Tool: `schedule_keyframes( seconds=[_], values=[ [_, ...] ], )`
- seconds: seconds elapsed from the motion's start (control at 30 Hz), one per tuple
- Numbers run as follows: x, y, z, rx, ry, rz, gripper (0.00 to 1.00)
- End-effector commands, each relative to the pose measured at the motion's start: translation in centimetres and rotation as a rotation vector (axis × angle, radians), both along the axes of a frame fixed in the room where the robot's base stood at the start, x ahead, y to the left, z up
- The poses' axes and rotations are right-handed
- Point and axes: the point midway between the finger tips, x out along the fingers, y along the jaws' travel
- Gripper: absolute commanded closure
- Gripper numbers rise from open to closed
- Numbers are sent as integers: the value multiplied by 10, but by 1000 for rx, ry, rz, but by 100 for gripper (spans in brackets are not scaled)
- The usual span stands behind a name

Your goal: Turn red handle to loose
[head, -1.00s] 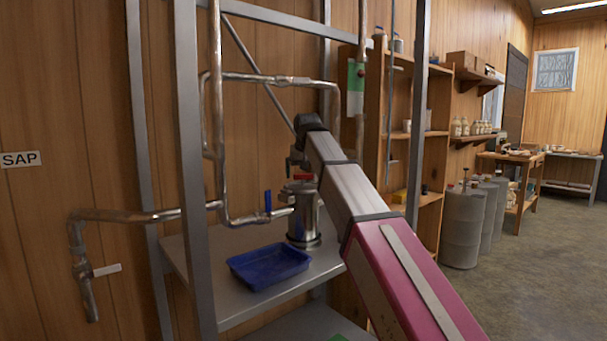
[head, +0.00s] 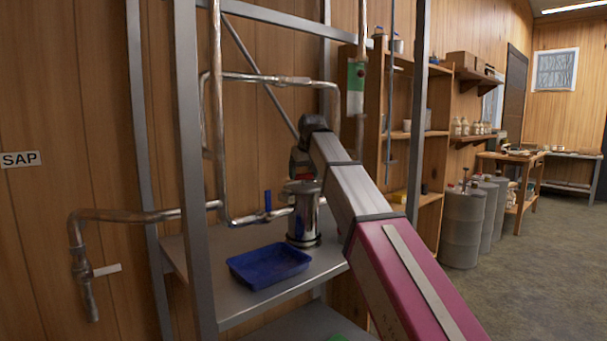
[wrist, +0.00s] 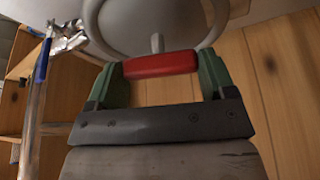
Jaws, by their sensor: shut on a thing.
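The red handle (wrist: 160,64) is a short bar on a thin grey stem at the top of a metal canister. In the wrist view it lies crosswise between the two green fingers of my gripper (wrist: 161,68), which is shut on it. In the head view the metal canister (head: 302,222) stands upright on the grey shelf, and my gripper (head: 301,172) is over its top. There the handle is mostly hidden by the gripper. I cannot tell from the handle whether it is tight or loose.
A blue tray (head: 268,268) sits on the metal shelf (head: 225,308) in front of the canister. A pipe with a blue valve lever (head: 267,201) runs in beside it. A steel post (head: 196,170) stands to the left. Grey drums (head: 463,228) stand on the floor at right.

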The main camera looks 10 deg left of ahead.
Motion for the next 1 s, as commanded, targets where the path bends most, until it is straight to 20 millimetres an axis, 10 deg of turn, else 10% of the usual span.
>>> schedule_keyframes(
  seconds=[0.4, 0.43, 0.5, 1.0],
  values=[
    [0, 0, 0, 0, 0, 55, 47],
    [0, 0, 0, 0, 0, 55, 20],
    [0, 0, 0, 0, 0, 55, 0],
    [-9, -6, 27, 1, -3, 54, 0]
  ],
)
